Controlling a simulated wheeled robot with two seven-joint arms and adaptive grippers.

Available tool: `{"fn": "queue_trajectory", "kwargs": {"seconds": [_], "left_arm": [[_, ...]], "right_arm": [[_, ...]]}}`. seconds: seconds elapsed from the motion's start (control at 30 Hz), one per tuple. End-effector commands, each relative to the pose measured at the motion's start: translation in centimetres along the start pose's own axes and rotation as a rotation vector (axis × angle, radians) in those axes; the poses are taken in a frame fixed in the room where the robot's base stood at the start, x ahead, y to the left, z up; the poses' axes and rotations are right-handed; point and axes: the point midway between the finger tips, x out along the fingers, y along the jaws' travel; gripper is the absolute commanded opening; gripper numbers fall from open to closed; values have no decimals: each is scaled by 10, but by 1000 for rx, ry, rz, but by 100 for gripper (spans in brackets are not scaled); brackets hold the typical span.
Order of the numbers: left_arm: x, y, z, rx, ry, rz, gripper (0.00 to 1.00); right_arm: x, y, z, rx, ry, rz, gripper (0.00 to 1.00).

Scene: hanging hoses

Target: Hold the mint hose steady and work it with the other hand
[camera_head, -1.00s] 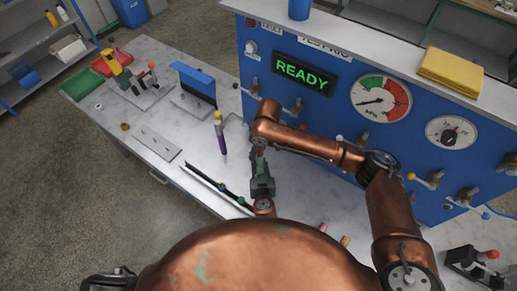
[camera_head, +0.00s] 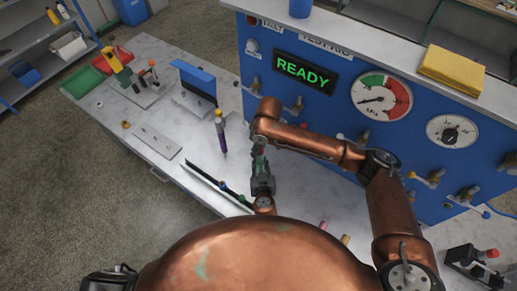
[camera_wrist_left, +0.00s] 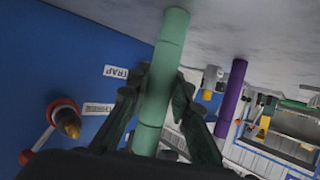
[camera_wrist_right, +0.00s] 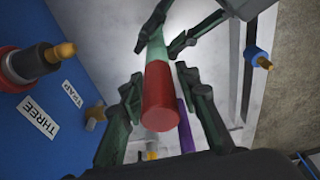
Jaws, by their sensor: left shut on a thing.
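The mint hose (camera_wrist_left: 164,75) runs lengthwise through the left wrist view, between the fingers of my left gripper (camera_wrist_left: 157,88), which is shut on it. In the right wrist view the mint hose (camera_wrist_right: 156,48) ends in a red tip (camera_wrist_right: 160,95) facing the camera. My right gripper (camera_wrist_right: 160,85) is open, its fingers on both sides of the red tip with a small gap visible. My left gripper's fingers show beyond it, around the mint part. In the head view both hands meet near the panel, and the hose is mostly hidden by them.
A purple hose (camera_head: 220,135) with a yellow tip stands close to the left of the hands. The blue panel (camera_head: 320,125) with a READY display, gauges and protruding fittings is close on the right.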

Motion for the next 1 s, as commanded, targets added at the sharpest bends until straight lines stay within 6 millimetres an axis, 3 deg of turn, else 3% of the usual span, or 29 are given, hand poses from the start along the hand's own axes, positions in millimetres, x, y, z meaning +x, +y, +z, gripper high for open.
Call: {"fn": "queue_trajectory", "kwargs": {"seconds": [0.13, 0.53, 1.0], "left_arm": [[0, 0, 0, 0, 0, 0, 0], [0, 0, 0, 0, 0, 0, 0], [0, 0, 0, 0, 0, 0, 0]], "right_arm": [[0, 0, 0, 0, 0, 0, 42], [-9, 0, -1, 0, 2, 0, 42], [-89, 1, -1, -1, 3, 2, 42]]}}
